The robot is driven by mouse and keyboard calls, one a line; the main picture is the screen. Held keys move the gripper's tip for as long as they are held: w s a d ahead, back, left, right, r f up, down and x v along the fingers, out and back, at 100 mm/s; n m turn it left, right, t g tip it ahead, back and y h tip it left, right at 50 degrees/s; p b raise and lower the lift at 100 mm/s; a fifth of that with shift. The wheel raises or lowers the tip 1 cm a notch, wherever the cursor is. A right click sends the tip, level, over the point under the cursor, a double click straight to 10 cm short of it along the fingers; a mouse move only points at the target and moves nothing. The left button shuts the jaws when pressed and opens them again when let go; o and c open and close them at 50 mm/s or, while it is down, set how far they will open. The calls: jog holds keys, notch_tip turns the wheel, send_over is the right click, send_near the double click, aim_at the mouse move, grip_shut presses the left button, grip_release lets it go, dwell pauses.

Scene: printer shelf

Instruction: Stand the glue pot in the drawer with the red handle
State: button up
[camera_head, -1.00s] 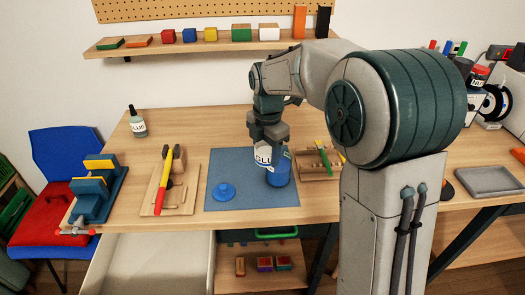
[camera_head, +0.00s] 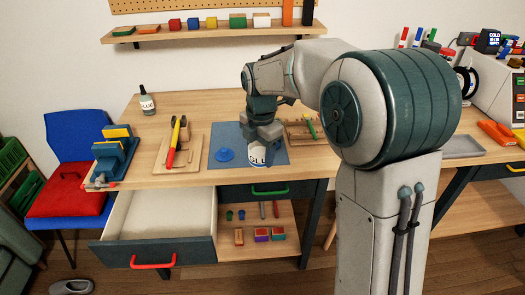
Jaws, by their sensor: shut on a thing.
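My gripper (camera_head: 264,134) points down over the blue mat and is shut on the glue pot (camera_head: 258,157), a pot with a white label reading "GLU". The pot looks upright, near the front edge of the mat; I cannot tell whether it touches the table. The drawer with the red handle (camera_head: 153,262) is pulled out at the lower left, below the pot's level. Its pale inside (camera_head: 155,216) looks empty. My gripper hides the top of the pot.
A blue lid (camera_head: 226,155) lies on the mat (camera_head: 219,139). A dark glue bottle (camera_head: 147,103) stands at the back left. A tool board (camera_head: 190,158) lies left of the mat. The drawer with the green handle (camera_head: 270,191) is shut.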

jog(key=s+d+f+m, duration=0.2)
jog(key=d+f+m, duration=1.8)
jog(key=m, duration=0.6)
notch_tip(320, 180, down, 2)
jog(key=shift+d+f, duration=0.2)
jog(key=shift+d, duration=0.15)
